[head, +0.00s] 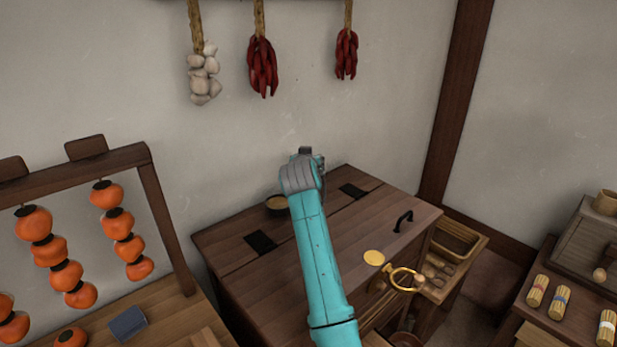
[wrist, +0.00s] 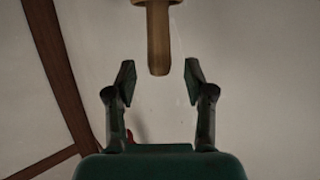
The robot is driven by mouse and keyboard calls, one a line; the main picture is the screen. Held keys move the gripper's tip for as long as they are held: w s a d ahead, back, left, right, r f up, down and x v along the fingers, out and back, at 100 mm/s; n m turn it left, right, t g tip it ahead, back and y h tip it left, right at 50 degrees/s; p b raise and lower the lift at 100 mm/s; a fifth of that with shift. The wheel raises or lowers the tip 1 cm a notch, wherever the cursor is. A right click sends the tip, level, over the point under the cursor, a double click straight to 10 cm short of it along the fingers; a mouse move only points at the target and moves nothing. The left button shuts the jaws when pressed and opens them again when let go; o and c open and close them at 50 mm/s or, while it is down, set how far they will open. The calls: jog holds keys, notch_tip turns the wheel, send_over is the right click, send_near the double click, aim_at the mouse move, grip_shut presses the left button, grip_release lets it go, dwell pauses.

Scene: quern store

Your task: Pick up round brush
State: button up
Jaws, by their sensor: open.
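In the wrist view a light-brown wooden handle (wrist: 158,38) comes down from the top edge, with a wider rounded part at the cut-off top. It looks like the round brush; its bristles are out of view. My gripper (wrist: 158,75) is open, and the handle's end lies between its fingertips in the picture, with a gap on both sides; I cannot tell the depth.
A persimmon rack (head: 85,165) stands left. Straw bundles (head: 538,291) lie right. Garlic and chillies hang on the wall.

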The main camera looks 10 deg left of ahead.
jog(key=shift+x, duration=1)
jog(key=shift+c, duration=0.2)
grip_shut()
notch_tip(320, 180, up, 10)
jog(key=shift+r, duration=0.1)
